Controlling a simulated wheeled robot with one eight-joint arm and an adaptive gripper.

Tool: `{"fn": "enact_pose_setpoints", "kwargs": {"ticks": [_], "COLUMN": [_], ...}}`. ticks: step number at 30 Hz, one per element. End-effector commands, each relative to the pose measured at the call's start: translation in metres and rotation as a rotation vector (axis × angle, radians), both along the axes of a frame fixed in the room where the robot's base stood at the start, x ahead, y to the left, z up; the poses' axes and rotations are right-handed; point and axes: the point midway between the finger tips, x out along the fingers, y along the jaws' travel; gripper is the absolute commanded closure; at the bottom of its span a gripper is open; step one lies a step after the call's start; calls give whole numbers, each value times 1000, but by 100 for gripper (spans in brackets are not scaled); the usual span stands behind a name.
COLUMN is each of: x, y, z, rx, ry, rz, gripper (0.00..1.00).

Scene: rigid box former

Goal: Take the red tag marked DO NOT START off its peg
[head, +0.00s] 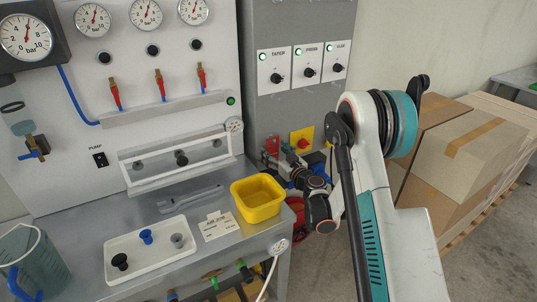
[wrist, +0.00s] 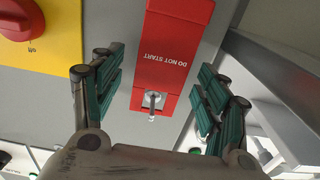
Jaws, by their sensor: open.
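The red tag marked DO NOT START (wrist: 176,60) hangs on a metal peg (wrist: 152,101) on a grey panel. In the wrist view its lettering is upside down, and the peg passes through an opening near the tag's lower end. My gripper (wrist: 157,95) is open, with one finger on each side of the tag and gaps between. Nothing is held. In the head view the tag (head: 271,146) is a small red patch left of the yellow plate, and my wrist hides part of that area.
A red knob on a yellow plate (wrist: 55,45) sits left of the tag in the wrist view. A grey metal edge (wrist: 270,75) runs close on the right. In the head view, a bench holds a yellow bin (head: 258,212) and white tray (head: 150,271); cardboard boxes (head: 470,150) stand right.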

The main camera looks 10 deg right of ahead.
Motion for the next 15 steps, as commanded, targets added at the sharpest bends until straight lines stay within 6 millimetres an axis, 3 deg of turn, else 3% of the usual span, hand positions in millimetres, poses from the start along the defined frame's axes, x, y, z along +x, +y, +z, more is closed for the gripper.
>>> {"fn": "enact_pose_setpoints", "kwargs": {"ticks": [7, 12, 15], "x": [0, 0, 0], "y": [0, 0, 0], "z": [0, 0, 0], "rx": [0, 0, 0], "ry": [0, 0, 0], "rz": [0, 0, 0], "gripper": [34, 72, 72]}}
